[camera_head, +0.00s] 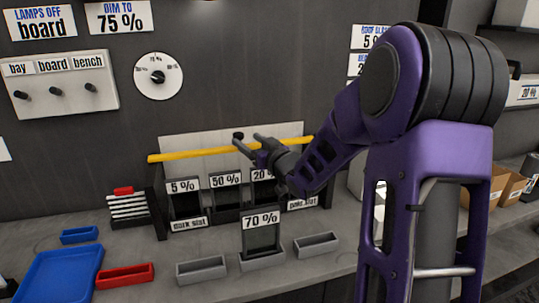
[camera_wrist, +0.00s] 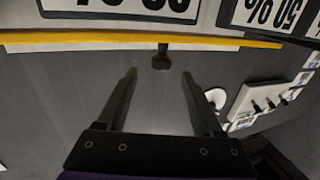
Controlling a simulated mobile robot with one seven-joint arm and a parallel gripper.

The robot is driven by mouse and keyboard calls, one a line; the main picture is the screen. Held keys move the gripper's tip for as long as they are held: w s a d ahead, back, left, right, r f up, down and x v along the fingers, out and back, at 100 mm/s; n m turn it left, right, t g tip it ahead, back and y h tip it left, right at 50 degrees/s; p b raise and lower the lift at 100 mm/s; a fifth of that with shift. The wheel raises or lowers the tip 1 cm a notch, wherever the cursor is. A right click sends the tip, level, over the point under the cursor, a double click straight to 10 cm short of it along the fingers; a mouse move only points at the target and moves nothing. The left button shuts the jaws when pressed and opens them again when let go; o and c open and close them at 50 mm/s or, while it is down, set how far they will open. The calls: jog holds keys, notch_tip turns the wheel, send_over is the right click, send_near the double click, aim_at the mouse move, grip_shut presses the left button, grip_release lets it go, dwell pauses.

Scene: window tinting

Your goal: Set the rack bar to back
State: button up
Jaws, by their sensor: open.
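The rack bar is a yellow bar (camera_head: 190,153) that runs across the top of the rack, in front of a pale panel (camera_head: 185,141). In the wrist view the bar (camera_wrist: 100,37) crosses the upper part of the picture. A dark knob (camera_wrist: 161,61) sticks out from it, between and just beyond my fingertips. My gripper (camera_head: 246,142) is open at the middle of the bar, and in the wrist view its empty fingers (camera_wrist: 159,74) point at the knob without visibly touching it. My arm hides part of the rack's right side.
Below the bar, the rack holds dark film samples labelled 5 % (camera_head: 185,205) and 50 % (camera_head: 226,191). A 70 % sample (camera_head: 262,238) stands in a grey holder in front. Blue (camera_head: 60,275), red (camera_head: 124,276) and grey (camera_head: 202,270) trays lie on the bench. Wall switches (camera_head: 60,82) are at upper left.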

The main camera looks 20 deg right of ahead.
jog(key=v, duration=1.1)
jog(key=shift+w+r, duration=0.1)
